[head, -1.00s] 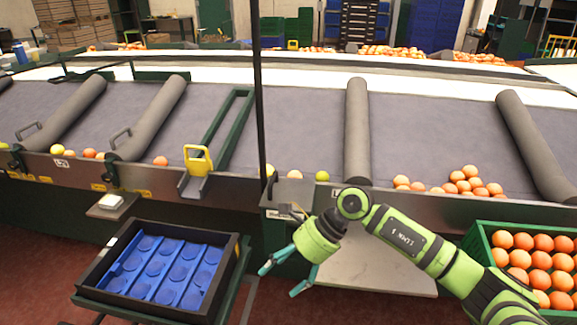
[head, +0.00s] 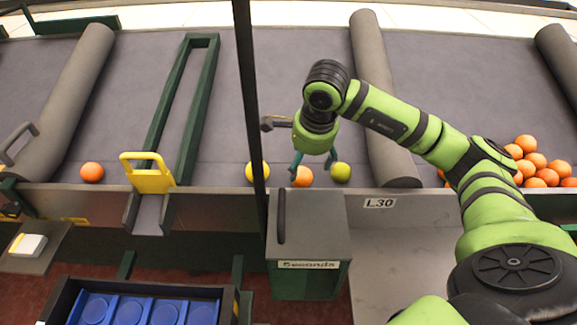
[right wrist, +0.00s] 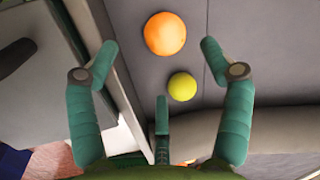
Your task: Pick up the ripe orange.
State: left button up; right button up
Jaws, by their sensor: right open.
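A ripe orange (head: 302,176) lies on the grey belt against its front edge, just right of the dark pole. A yellow-green fruit (head: 340,171) lies to its right, and a yellow fruit (head: 257,172) is partly hidden behind the pole. My right gripper (head: 314,165) is open, fingers pointing down over the belt by the orange and the yellow-green fruit. In the right wrist view the orange (right wrist: 165,33) lies beyond the open fingers (right wrist: 158,72) and the yellow-green fruit (right wrist: 182,86) lies between them. Nothing is held. My left gripper is not in view.
A grey roller (head: 378,90) crosses the belt at right, with piled oranges (head: 538,165) beyond it. A "Seconds" chute (head: 308,225) stands below the front edge. A yellow handle (head: 148,174) and another orange (head: 92,172) are left. A blue tray (head: 128,312) is at lower left.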

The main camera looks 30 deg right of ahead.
aim_at(303, 172)
jog(key=shift+w+f, duration=0.2)
jog(key=shift+f, duration=0.2)
jog(key=shift+w+f, duration=0.1)
jog(key=shift+f, duration=0.15)
jog(key=shift+f+p, duration=0.3)
jog(key=shift+f, duration=0.4)
jog(key=x, duration=0.5)
jog(key=shift+w+d+r+p, duration=0.1)
jog(key=shift+w+p, duration=0.15)
jog(key=shift+p, duration=0.15)
jog(key=c, duration=1.3)
